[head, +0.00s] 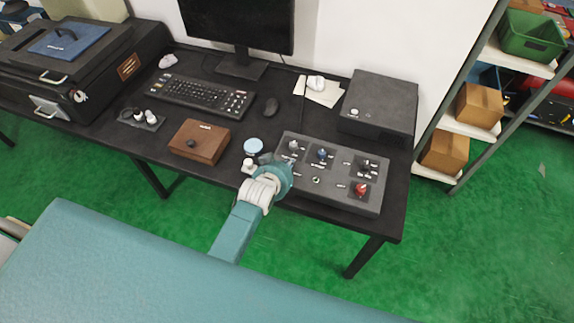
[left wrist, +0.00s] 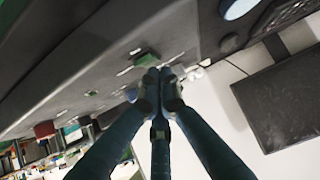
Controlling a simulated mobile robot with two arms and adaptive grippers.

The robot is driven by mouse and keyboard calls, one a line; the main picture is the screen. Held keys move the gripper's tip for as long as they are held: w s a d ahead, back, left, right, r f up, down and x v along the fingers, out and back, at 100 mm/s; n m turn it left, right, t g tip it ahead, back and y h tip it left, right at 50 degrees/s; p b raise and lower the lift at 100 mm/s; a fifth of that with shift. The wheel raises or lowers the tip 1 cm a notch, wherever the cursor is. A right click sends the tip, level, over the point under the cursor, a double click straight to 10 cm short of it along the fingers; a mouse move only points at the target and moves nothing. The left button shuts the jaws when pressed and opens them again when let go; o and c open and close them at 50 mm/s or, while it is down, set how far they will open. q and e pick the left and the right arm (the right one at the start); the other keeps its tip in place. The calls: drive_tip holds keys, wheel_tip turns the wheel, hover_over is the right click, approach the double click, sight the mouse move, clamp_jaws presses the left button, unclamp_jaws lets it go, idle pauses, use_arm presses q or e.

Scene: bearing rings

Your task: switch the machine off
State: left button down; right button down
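A grey control panel (head: 335,192) lies at the right of the black desk. It carries a grey knob (head: 293,146), a blue knob (head: 321,154), a small black switch (head: 367,168) and a red knob (head: 361,188). My left gripper (head: 268,160) is over the panel's left edge, its fingers mostly hidden by the wrist in the head view. In the left wrist view the gripper (left wrist: 159,74) has its fingertips together, with nothing visible between them. A green part (left wrist: 147,60) shows just beyond the tips; contact is unclear. My right gripper is not in view.
A wooden box (head: 199,142), a round pale-blue item (head: 253,146) and a small white item (head: 248,166) are left of the panel. A dark box (head: 379,106) stands behind it. A keyboard (head: 203,95), mouse (head: 271,107) and monitor (head: 240,66) are farther back.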

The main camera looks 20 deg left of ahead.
use_arm(q)
drive_tip(key=shift+w+r, duration=0.1)
drive_tip(key=shift+w, duration=0.5)
drive_tip(key=shift+r, duration=0.1)
drive_tip(key=shift+r+p, duration=0.25)
drive_tip(key=shift+p, duration=0.15)
drive_tip(key=r+p, duration=0.4)
drive_tip(key=shift+w, duration=0.35)
drive_tip(key=shift+s+r+b, duration=0.15)
drive_tip(key=shift+s+b, duration=0.35)
drive_tip(key=shift+s, duration=0.1)
drive_tip(key=s+r, duration=0.5)
drive_tip(key=r, duration=0.2)
drive_tip(key=shift+s+b, duration=0.15)
drive_tip(key=shift+b, duration=0.3)
drive_tip(key=shift+a+f, duration=0.1)
